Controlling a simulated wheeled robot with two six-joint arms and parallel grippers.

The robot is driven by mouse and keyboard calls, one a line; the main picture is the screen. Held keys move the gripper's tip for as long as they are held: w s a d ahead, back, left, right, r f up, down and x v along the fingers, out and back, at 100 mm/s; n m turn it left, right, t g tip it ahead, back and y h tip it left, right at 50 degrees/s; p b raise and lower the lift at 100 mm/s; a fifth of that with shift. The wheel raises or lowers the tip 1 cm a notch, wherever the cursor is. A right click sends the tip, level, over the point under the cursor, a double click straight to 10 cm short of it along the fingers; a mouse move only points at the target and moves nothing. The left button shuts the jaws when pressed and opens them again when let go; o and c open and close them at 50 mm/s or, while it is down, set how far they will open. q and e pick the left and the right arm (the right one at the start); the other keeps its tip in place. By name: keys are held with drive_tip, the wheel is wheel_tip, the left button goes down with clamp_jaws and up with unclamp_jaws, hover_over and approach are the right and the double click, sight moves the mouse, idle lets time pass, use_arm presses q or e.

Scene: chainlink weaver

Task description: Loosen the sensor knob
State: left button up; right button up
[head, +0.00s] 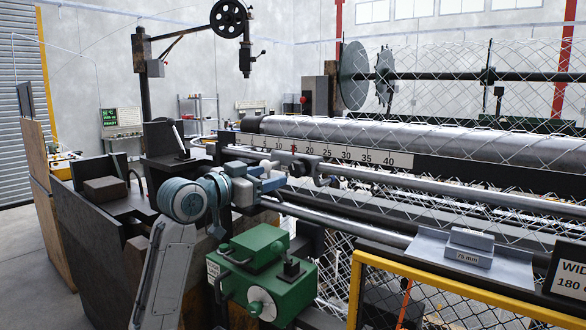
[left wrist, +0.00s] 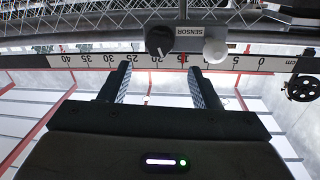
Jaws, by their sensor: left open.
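The sensor knob (left wrist: 158,41) is a dark round knob with a pale pointer line, beside the label "SENSOR" (left wrist: 188,31) in the left wrist view. A white rounded part (left wrist: 214,50) is on the label's other side. My left gripper (left wrist: 160,68) is open and empty. Its two fingers point toward the scale, with the knob between their lines and beyond the tips; they do not appear to touch it. In the head view my left gripper (head: 272,178) is at the rail just below the scale, and the knob cannot be made out clearly there.
The numbered scale (head: 345,156) runs along the machine below the long roller (head: 400,137). A tray with a "75 mm" block (head: 470,247) and a yellow frame (head: 455,287) are at the right front.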

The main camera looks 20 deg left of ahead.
sight(292, 170)
use_arm(q)
drive_tip(key=p+x, duration=0.3)
drive_tip(key=x, duration=0.5)
drive_tip(key=shift+w+d+r+p, duration=0.1)
drive_tip(key=shift+w+d+p, duration=0.2)
drive_tip(key=shift+p, duration=0.1)
drive_tip(key=shift+w, duration=0.25)
drive_tip(key=shift+c, duration=0.5)
drive_tip(key=c, duration=0.9)
